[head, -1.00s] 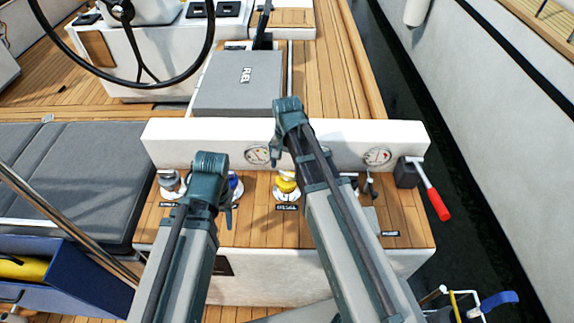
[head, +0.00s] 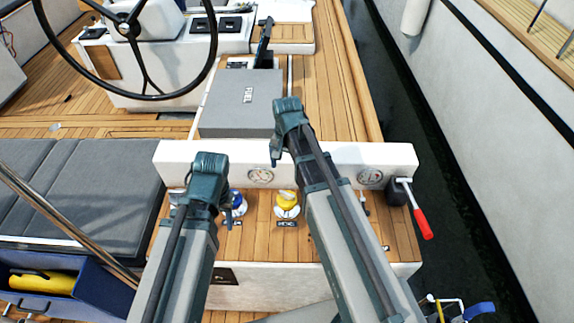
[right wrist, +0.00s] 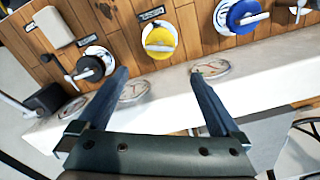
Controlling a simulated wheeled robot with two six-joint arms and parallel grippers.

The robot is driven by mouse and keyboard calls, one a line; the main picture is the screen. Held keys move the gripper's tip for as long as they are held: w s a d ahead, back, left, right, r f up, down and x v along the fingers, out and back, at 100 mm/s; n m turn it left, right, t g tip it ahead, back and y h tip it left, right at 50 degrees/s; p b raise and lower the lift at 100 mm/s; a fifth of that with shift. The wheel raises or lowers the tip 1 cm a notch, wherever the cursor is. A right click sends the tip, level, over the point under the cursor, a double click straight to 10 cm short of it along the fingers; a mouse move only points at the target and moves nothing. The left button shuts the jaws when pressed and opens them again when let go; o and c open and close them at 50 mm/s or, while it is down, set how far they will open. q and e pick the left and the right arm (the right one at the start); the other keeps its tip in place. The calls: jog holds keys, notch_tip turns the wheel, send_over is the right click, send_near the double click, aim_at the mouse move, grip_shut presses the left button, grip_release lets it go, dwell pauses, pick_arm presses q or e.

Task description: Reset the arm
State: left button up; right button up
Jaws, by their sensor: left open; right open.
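Both my arms reach forward over a white and wooden console (head: 255,245). My left gripper (head: 208,170) is at the end of the left arm, over the console's left part; its fingers are mostly hidden. My right gripper (head: 287,120) is at the end of the right arm, in front of the grey fuel box in the picture. In the right wrist view the right gripper (right wrist: 158,80) has its two dark fingers wide apart, with nothing between them. Neither gripper is seen holding anything.
A yellow-topped knob (head: 286,200) and a blue knob (head: 238,203) stand on the console. A red-handled lever (head: 422,222) is at its right end. A grey fuel box (head: 240,105) and steering wheel (head: 128,25) are beyond. A blue bin (head: 75,300) is at lower left.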

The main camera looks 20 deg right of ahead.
dwell(0.3)
jog(key=s+a+n+h, duration=0.1)
jog(key=s+a+n, duration=0.9)
jog(key=s, duration=0.4)
jog(key=shift+s+a+n, duration=0.2)
jog(key=shift+n, duration=0.7)
